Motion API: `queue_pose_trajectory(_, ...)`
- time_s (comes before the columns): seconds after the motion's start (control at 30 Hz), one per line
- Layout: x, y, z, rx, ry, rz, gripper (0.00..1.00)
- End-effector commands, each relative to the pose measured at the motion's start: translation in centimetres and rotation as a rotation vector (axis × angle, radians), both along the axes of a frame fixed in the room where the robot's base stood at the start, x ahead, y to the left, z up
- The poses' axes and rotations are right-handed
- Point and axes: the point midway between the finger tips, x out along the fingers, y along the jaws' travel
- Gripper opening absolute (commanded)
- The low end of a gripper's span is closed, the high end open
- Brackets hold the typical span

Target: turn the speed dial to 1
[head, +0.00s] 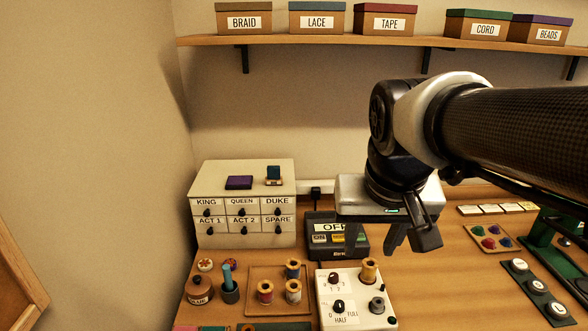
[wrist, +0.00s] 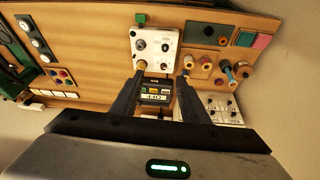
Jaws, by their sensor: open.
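The white control box (head: 352,318) stands at the front middle of the table and also shows in the wrist view (wrist: 155,35). A small dark dial (head: 333,278) at its upper left has digits around it, too small to read surely. A black knob (head: 338,306) below it is marked 0, HALF and FULL. I cannot read which one is labelled speed. A thread spool (head: 369,270) and a grey round part (head: 377,304) are on the box's right side. My gripper (head: 375,240) is open and empty, above and behind the box, touching nothing visible.
A dark box with an OFF display (head: 335,228) sits behind the white box. A white drawer cabinet (head: 245,222) is at left. A tray of spools (head: 257,278) lies close left of the white box. A button strip (head: 535,287) and green device (head: 545,240) are at right.

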Motion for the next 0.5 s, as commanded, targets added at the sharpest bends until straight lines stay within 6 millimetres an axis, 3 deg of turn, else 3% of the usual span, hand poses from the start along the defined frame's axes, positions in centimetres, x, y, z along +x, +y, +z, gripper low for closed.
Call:
queue_pose_trajectory(0.03, 2.4, 0.0, -0.3, 0.001, 0.042, -0.024, 0.41)
queue_pose_trajectory(0.17, 7.7, 0.1, -1.6, 0.01, 0.124, -0.09, 0.41)
queue_pose_trajectory(0.3, 13.3, 0.2, -4.6, 0.035, 0.211, -0.161, 0.41)
queue_pose_trajectory(0.5, 19.2, 0.1, -9.7, 0.084, 0.309, -0.255, 0.41)
